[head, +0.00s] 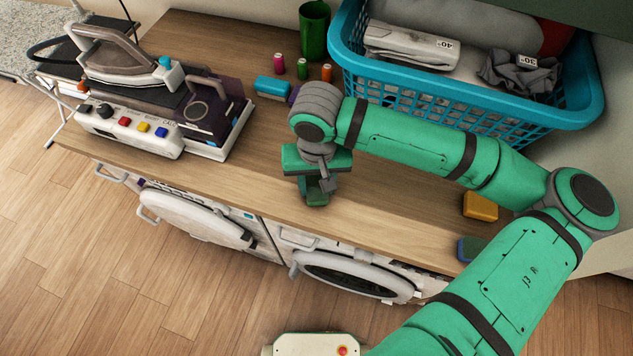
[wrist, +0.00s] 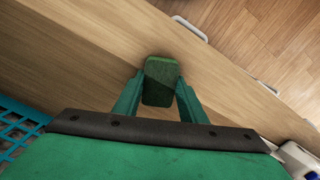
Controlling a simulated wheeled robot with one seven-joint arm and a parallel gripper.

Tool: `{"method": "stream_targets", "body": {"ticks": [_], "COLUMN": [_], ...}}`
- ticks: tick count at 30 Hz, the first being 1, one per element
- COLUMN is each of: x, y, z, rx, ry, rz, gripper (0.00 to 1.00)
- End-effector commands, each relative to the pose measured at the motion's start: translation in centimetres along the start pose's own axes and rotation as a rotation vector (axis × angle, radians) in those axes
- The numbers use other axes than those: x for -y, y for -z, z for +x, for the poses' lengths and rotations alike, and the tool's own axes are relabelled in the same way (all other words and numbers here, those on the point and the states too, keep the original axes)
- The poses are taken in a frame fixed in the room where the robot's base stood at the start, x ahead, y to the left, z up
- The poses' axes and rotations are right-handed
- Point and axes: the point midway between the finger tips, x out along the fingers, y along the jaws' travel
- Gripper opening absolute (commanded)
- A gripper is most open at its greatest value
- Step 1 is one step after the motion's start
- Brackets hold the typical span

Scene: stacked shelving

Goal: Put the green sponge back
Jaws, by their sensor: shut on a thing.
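The green sponge (wrist: 160,72) is between the two fingers of my gripper (wrist: 160,98) in the wrist view, with a finger against each side. In the head view my gripper (head: 318,186) points down over the front part of the wooden counter (head: 250,185), and the green sponge (head: 316,197) shows at its tips. I cannot tell whether the sponge touches the counter or hangs just above it.
A yellow sponge (head: 480,206) and a blue-and-green sponge (head: 470,247) lie to the right, near my arm. A blue basket (head: 440,92) stands behind. Thread spools (head: 302,69), a green cup (head: 314,30) and a light-blue block (head: 272,87) are at the back. An iron station (head: 125,130) fills the left.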

Motion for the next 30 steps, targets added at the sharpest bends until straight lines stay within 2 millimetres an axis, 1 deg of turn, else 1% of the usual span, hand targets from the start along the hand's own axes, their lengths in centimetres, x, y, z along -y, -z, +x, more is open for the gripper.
{"method": "stream_targets", "body": {"ticks": [6, 7, 9, 17, 21, 23, 26, 30], "x": [-0.1, -0.1, -0.2, -0.1, -0.1, -0.1, -0.1, -0.1], "y": [0.0, 0.0, 0.0, 0.0, 0.0, 0.1, 0.1, 0.1], "z": [0.3, 0.3, 0.3, 0.2, -0.2, -0.8, -2.4, -5.2], "rx": [0.001, 0.000, 0.000, 0.000, -0.001, -0.002, -0.003, -0.003], "ry": [0.000, 0.000, 0.000, -0.001, -0.001, -0.002, -0.001, -0.001], "rz": [0.003, 0.003, 0.003, 0.002, 0.002, 0.002, 0.001, 0.000], "gripper": [0.20, 0.40, 0.56, 0.56, 0.56, 0.56, 0.56, 0.56]}}
